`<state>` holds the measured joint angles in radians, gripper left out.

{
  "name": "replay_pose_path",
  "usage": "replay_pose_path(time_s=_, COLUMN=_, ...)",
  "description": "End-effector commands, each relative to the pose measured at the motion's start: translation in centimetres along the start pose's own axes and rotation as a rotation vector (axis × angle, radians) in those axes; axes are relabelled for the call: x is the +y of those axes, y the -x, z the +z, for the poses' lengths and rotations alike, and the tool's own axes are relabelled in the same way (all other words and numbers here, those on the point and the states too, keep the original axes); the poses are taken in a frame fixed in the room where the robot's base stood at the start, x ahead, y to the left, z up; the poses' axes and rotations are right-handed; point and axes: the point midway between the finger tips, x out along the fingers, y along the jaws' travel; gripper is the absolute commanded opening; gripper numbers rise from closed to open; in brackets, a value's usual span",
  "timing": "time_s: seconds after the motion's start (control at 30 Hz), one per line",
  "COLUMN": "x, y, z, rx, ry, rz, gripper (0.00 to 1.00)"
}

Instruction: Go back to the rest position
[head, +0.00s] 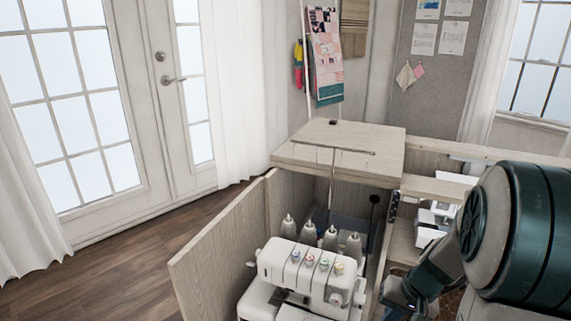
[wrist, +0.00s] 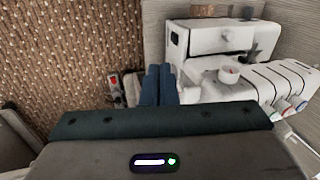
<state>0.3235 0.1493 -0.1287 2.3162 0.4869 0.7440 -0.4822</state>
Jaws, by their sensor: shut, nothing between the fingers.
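My gripper (wrist: 159,72) is in the lower middle of the wrist view, its two blue fingers shut together with nothing between them. A white serger sewing machine (wrist: 225,40) is just right of and beyond the fingers. In the head view the serger (head: 305,268) stands inside the open cabinet (head: 220,245), with several grey thread cones on top. My dark green arm reaches down into the cabinet at the right, and the fingertips cannot be made out there.
Another white machine (head: 432,225) sits to the right, close to my arm. A brown woven surface (wrist: 70,60) lies left of the fingers. The wooden floor (head: 110,275) at left is clear.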

Motion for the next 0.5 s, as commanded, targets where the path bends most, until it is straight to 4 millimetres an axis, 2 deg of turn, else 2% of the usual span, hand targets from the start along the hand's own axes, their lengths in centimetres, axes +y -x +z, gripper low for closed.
replay_pose_path(time_s=0.03, x=-1.8, y=3.5, z=0.4, rx=0.006, ry=0.025, rz=0.008, gripper=0.0)
replay_pose_path(time_s=0.2, x=-5.5, y=9.5, z=2.1, rx=0.013, ry=0.09, rz=0.038, gripper=0.0)
replay_pose_path(time_s=0.5, x=-10.8, y=19.8, z=5.4, rx=0.043, ry=0.196, rz=0.105, gripper=0.0)
